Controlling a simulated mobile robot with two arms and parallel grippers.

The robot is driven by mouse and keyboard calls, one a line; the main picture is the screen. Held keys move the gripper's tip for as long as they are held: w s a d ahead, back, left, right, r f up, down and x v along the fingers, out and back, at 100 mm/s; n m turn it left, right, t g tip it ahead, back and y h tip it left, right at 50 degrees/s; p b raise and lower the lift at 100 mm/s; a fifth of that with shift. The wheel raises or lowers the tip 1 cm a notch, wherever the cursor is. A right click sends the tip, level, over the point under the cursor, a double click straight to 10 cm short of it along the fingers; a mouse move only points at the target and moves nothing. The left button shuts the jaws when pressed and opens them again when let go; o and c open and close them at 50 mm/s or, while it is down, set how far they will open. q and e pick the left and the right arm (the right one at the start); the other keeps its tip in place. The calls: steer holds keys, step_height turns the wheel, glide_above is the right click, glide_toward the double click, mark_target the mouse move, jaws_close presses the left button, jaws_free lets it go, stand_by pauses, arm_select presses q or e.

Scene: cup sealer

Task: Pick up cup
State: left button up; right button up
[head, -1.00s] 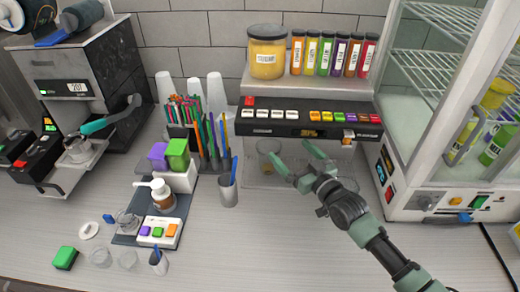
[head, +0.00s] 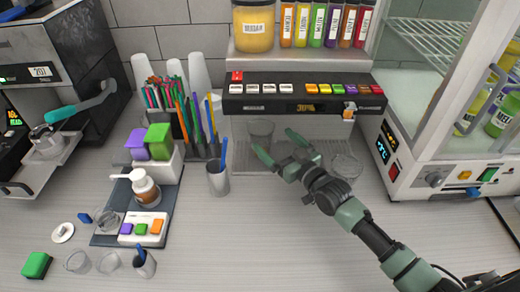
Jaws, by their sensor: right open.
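A clear, empty-looking cup (head: 262,131) stands upright on the tray under the dispenser in the head view. My right gripper (head: 273,143) reaches in from the lower right with its grey-green fingers spread. It is open and holds nothing. The fingertips are just in front of the cup, one near its lower left and one near its right side. I cannot tell whether they touch it. My left gripper is not in view.
The dispenser (head: 290,90) with coloured buttons overhangs the cup. A clear round dish (head: 346,168) is right of my gripper. A metal pen cup (head: 217,180) stands to the left. A glass-doored cabinet (head: 440,130) is at the right.

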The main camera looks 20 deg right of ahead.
mark_target(268, 141)
step_height(268, 141, down, 2)
steer(key=shift+f+b, duration=0.25)
steer(key=shift+b, duration=0.45)
steer(key=shift+w, duration=0.1)
steer(key=b+x, duration=0.3)
steer(key=x, duration=0.3)
steer(key=shift+w+a+r+b, duration=0.15)
steer(key=shift+a+r+b, duration=0.05)
steer(key=shift+b, duration=0.1)
steer(key=shift+w+a, duration=0.15)
steer(key=shift+w, duration=0.35)
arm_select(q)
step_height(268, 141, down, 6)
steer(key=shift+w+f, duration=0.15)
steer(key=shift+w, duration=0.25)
arm_select(e)
steer(key=shift+r, duration=0.1)
steer(key=c, duration=1.4)
